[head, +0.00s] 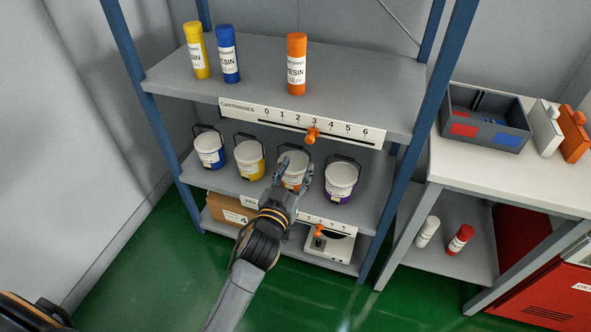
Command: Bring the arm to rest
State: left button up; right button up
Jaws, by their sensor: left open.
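My left gripper (292,180) is open in front of the middle shelf of a blue-framed rack. Its fingers overlap the white pail with an orange label (294,162) in the picture; I cannot tell whether they touch it. The forearm comes up from the lower edge and hides part of the lower shelf. My right gripper is not in view.
The middle shelf (222,182) also holds blue, yellow and purple pails. Yellow, blue and orange resin cartridges stand on the top shelf (350,98). An orange slider (312,135) sits near 3 on the cartridge scale. A white bench (500,165) stands at right. Green floor is clear in front.

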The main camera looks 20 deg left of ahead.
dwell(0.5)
pick_arm(q)
jog(key=s+f+m+g, duration=0.1)
jog(key=s+f+g, duration=0.3)
jog(key=f, duration=0.8)
jog(key=s+f+g, duration=0.2)
jog(key=s+f, duration=0.5)
jog(key=f, duration=0.6)
jog(key=s+f+m+g, duration=0.1)
jog(key=s+f+g, duration=0.3)
jog(key=f, duration=0.8)
jog(key=s+a+f+g, duration=0.2)
jog(key=s+f, duration=0.3)
jog(key=s, duration=0.6)
jog(key=s+a+f+g+p, duration=0.1)
jog(key=s+f, duration=0.4)
jog(key=s, duration=0.6)
jog(key=s+a+f+g, duration=0.4)
jog(key=s+f, duration=0.2)
jog(key=s, duration=0.6)
jog(key=shift+a+y+p, duration=0.3)
jog(key=shift+a, duration=0.05)
jog(key=shift+w+f, duration=0.1)
jog(key=shift+w, duration=0.05)
